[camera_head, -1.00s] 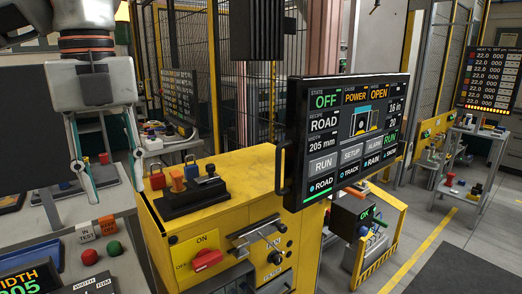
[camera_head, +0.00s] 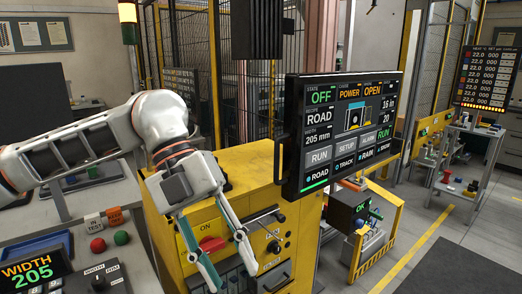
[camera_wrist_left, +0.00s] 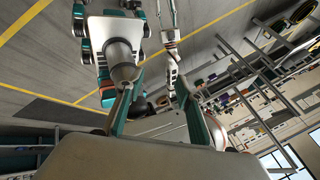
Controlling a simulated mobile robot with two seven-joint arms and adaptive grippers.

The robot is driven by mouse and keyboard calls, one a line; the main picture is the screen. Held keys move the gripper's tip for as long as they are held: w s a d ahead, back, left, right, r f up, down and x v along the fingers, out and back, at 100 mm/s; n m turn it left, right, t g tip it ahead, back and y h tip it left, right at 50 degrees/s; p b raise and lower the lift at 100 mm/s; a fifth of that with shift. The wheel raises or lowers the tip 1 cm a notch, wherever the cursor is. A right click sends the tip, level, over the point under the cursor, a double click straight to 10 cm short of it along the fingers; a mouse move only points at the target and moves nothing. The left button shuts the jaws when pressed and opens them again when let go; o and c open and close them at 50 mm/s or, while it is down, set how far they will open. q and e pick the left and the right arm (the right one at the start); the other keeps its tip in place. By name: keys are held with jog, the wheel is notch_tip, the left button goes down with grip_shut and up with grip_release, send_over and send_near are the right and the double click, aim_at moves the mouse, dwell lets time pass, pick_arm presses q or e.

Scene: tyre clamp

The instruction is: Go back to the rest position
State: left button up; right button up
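My left gripper (camera_head: 234,277) hangs in front of the yellow cabinet (camera_head: 262,165), its fingers pointing down. The two fingers are well apart with nothing between them. They overlap the cabinet's front near the red knob (camera_head: 212,244); I cannot tell how far off the front they are. In the left wrist view the gripper (camera_wrist_left: 154,88) also shows two spread fingers, with no object held. My right gripper does not show in the head view.
A screen (camera_head: 340,135) reading OFF, ROAD and OPEN stands at the cabinet's right. At lower left is a panel with a red button (camera_head: 98,245), a green button (camera_head: 121,238) and a WIDTH 205 display (camera_head: 32,272). Grey floor lies open at right.

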pick_arm(q)
jog(key=s+d+r+g+h, duration=0.2)
jog(key=d+g+h, duration=0.1)
jog(key=d+h, duration=1.05)
jog(key=w+a+f+n+t+h, duration=0.2)
jog(key=w+n+t, duration=0.2)
jog(key=n+t, duration=0.25)
jog(key=w+a+f+n+t+h, duration=0.2)
jog(key=w+n+t+h, duration=0.15)
jog(key=n+t, duration=0.3)
jog(key=w+a+f+n+t+y, duration=0.3)
jog(key=a+f+n+t+y, duration=0.35)
jog(key=f, duration=0.35)
jog(key=w+a+f+n+t+y, duration=0.3)
jog(key=a+f+n+t+y, duration=0.25)
jog(key=f+n+y, duration=0.4)
jog(key=s+a+f+n+g+y, duration=0.1)
jog(key=s+a+f, duration=0.3)
jog(key=f, duration=0.5)
jog(key=s+a+f+n+g+y, duration=0.1)
jog(key=s+a+f+g+y, duration=0.2)
jog(key=s+f, duration=0.4)
jog(key=s+a+f+g+y, duration=0.1)
jog(key=s+a+f, duration=0.4)
jog(key=f, duration=0.6)
jog(key=shift+s+a+f+n+g+y, duration=0.3)
jog(key=shift+s+f+n+g+y, duration=0.1)
jog(key=shift+s+g, duration=0.4)
